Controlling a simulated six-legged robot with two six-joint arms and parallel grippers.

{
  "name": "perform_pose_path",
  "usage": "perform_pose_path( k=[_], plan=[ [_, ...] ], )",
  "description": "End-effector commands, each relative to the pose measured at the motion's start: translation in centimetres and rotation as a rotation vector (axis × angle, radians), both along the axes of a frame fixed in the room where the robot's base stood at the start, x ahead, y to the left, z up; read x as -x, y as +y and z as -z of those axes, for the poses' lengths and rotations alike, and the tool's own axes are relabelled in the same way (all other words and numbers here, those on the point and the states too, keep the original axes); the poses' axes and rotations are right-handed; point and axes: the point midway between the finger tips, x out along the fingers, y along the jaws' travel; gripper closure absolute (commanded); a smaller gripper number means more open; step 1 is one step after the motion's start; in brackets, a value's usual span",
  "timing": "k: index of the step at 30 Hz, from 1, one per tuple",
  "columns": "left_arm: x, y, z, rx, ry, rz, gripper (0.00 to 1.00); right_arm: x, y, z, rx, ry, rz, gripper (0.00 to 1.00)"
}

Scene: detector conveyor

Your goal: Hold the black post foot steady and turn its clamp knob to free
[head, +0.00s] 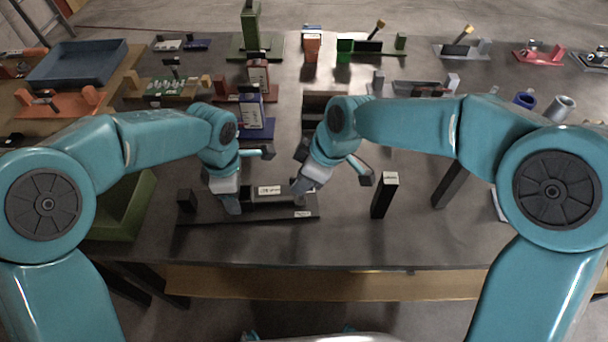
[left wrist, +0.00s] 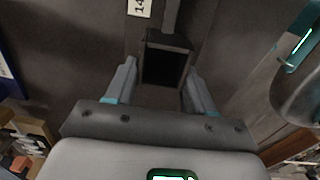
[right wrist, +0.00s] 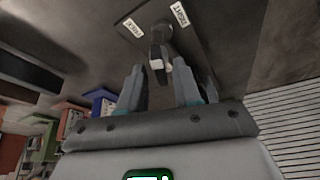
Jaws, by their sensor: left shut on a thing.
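The black post foot (head: 262,212) is a long dark base with a raised bar and white labels, lying near the table's front edge. My left gripper (head: 232,205) is shut on its dark hollow block; the block (left wrist: 166,62) sits between the fingers in the left wrist view. My right gripper (head: 301,188) is over the foot's right end. In the right wrist view, its parted fingers (right wrist: 160,72) are on either side of the dark clamp knob (right wrist: 158,46), which has a pale tip. Contact with the knob is unclear. The right gripper hides the knob in the head view.
A black upright block (head: 383,197) with a white label stands right of the foot. A green tray (head: 140,205) is at the left, beneath my left arm. A blue tray (head: 78,62) and several coloured fixtures fill the back. The front table strip is bare.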

Motion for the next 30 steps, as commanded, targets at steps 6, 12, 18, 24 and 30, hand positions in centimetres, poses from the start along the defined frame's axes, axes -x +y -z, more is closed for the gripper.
perform_pose_path(
  k=[6, 12, 18, 24, 30],
  plan=[
    [-0.04, 0.00, -0.10, 0.000, -0.002, 0.000, 1.00, -0.01, -0.01, -0.05, 0.000, 0.000, 0.000, 1.00],
    [-0.04, 0.01, -0.10, 0.000, -0.002, 0.000, 1.00, -0.12, -0.05, -0.02, 0.001, 0.001, -0.077, 1.00],
    [-0.04, 0.01, -0.10, 0.000, -0.002, 0.001, 1.00, -0.25, -0.06, -0.01, 0.000, 0.002, -0.290, 1.00],
    [-0.04, 0.01, -0.10, 0.000, -0.002, 0.001, 1.00, -0.25, -0.05, -0.02, -0.001, 0.001, -0.398, 1.00],
    [-0.03, 0.02, -0.10, 0.000, -0.002, 0.001, 1.00, -0.22, -0.06, -0.02, 0.000, 0.002, -0.402, 1.00]
  ],
)
